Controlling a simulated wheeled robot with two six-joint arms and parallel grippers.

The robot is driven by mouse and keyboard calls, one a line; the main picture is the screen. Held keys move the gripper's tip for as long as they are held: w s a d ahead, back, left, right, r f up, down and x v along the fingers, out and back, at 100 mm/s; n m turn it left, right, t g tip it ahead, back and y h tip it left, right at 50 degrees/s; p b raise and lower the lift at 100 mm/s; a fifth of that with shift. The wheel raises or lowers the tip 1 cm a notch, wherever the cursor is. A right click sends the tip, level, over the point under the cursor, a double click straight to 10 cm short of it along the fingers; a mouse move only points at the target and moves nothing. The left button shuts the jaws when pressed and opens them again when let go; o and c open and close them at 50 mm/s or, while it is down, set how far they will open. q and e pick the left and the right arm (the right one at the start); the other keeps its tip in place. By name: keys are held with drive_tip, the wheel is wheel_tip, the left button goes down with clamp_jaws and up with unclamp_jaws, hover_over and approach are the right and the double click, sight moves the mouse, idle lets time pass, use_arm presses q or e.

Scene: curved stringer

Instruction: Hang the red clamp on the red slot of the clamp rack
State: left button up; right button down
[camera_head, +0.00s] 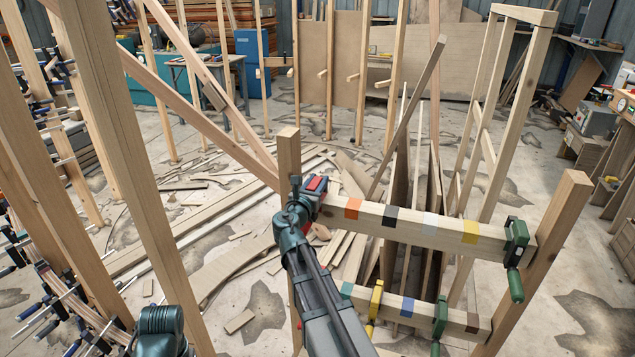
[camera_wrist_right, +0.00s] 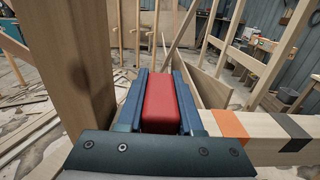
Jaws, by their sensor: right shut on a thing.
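My right gripper (camera_head: 312,188) is at the left end of the rack's upper beam, beside the left post. It is shut on the red clamp (camera_head: 318,184). In the right wrist view the red clamp (camera_wrist_right: 158,103) lies between the two blue jaws (camera_wrist_right: 160,88). The clamp rack (camera_head: 410,221) has coloured bands along its upper beam. An orange-red band (camera_head: 352,208) is just right of the gripper, and an orange band also shows in the wrist view (camera_wrist_right: 231,124). The gripper hides the beam's left end, so I cannot tell whether the clamp touches it. My left gripper's fingers are out of view.
A dark green clamp (camera_head: 516,243) hangs at the upper beam's right end. A yellow clamp (camera_head: 376,300) and a green clamp (camera_head: 440,318) hang on the lower beam (camera_head: 424,312). Wooden studs (camera_head: 120,150) stand at the left. Loose boards lie on the floor behind.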

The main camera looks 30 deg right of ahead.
drive_tip(key=shift+f, duration=0.3)
drive_tip(key=shift+f+b, duration=0.15)
drive_tip(key=shift+b, duration=0.2)
drive_tip(key=shift+f+b, duration=0.4)
drive_tip(key=shift+c, duration=2.4)
unclamp_jaws()
drive_tip(key=v, duration=1.4)
drive_tip(key=shift+d, duration=0.1)
